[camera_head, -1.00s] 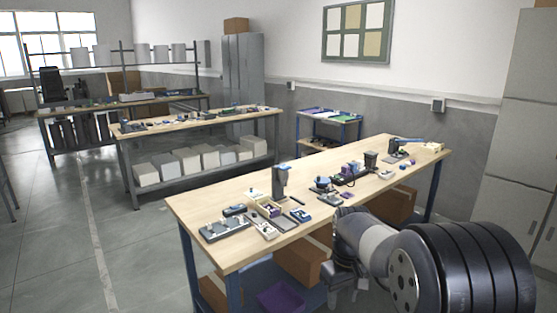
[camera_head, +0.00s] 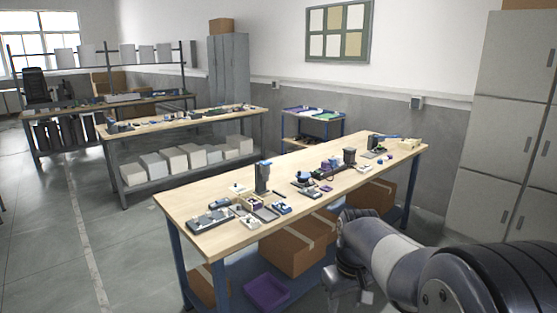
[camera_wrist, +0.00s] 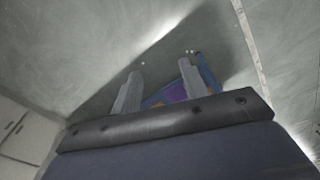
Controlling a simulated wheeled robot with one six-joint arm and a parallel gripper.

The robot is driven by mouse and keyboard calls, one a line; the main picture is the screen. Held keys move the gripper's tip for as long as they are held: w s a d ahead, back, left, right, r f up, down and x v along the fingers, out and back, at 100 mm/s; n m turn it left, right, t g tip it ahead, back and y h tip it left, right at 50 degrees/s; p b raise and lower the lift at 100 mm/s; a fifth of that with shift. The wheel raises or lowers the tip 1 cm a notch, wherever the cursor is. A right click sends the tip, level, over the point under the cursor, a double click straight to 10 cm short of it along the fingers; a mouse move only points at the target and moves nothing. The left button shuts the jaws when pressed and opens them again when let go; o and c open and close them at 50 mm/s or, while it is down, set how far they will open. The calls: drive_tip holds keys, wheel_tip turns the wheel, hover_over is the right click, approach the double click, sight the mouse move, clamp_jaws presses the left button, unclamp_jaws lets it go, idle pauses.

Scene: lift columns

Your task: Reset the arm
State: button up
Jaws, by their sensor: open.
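My gripper (camera_wrist: 160,80) shows in the wrist view with its two grey fingers apart and nothing between them. It points over the grey floor, with part of a blue table frame and a purple bin (camera_wrist: 174,91) seen beyond the fingers. In the head view my arm reaches in from the lower right, beside the near workbench (camera_head: 340,202).
The near bench holds several small devices and trays. Cardboard boxes (camera_head: 290,250) and a purple bin (camera_head: 266,291) sit on its lower shelf. Grey cabinets (camera_head: 492,150) stand at the right. A second bench (camera_head: 190,122) stands behind. The floor at the left is clear.

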drive_tip(key=s+r+m+t+p, duration=0.1)
drive_tip(key=s+r+p, duration=0.2)
drive_tip(key=s, duration=0.7)
drive_tip(key=s+a+r+m+t+p, duration=0.1)
drive_tip(key=s+r+m+t+p, duration=0.1)
drive_tip(key=s, duration=0.8)
drive_tip(key=shift+a+r+t+y+p, duration=0.2)
drive_tip(key=shift+r+t+y+p, duration=0.1)
drive_tip(key=shift+r+p, duration=0.65)
drive_tip(key=shift+f, duration=0.25)
